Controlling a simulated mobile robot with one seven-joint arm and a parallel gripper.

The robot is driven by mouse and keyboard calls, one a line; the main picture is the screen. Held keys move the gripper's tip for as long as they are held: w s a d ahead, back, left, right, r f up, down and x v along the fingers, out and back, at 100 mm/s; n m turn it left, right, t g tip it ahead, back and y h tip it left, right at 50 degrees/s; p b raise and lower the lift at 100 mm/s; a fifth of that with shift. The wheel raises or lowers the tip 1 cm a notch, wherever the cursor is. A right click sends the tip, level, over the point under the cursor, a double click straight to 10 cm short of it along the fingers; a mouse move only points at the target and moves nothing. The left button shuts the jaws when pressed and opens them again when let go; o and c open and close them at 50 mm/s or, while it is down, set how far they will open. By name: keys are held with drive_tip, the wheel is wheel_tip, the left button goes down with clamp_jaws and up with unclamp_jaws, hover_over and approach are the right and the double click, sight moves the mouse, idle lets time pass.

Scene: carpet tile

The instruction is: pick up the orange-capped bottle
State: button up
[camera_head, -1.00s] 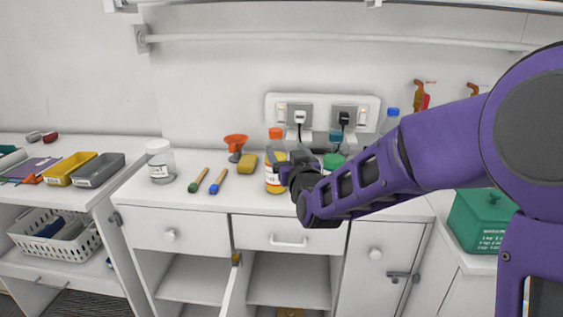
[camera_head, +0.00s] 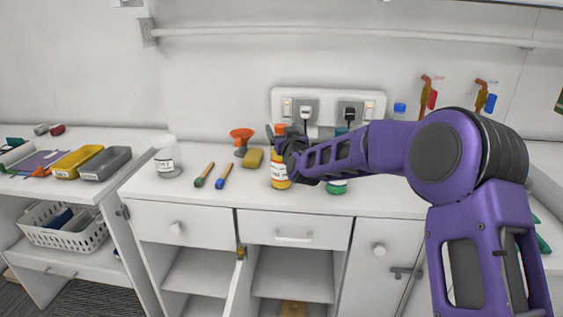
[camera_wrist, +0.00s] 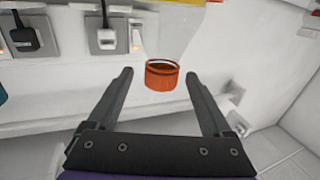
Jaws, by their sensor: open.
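The orange-capped bottle (camera_head: 280,182) stands upright on the white counter, with yellow contents and a white label. My gripper (camera_head: 280,146) is at its upper part, below the cap, and hides part of the bottle. In the wrist view the bottle appears upside down. Its orange cap (camera_wrist: 164,77) shows between the fingertips of my open gripper (camera_wrist: 158,74), with a gap on either side. The bottle's body runs off the top edge of that view.
A green-capped bottle (camera_head: 337,187) stands close on the right, partly behind my arm. A yellow sponge (camera_head: 253,158) and an orange funnel (camera_head: 241,138) are to the left. Sockets with plugs (camera_head: 327,106) are on the wall behind.

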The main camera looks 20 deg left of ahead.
drive_tip(key=shift+w+a, duration=0.45)
drive_tip(key=shift+w, duration=0.15)
clamp_jaws()
idle(0.9)
drive_tip(key=shift+r, duration=0.15)
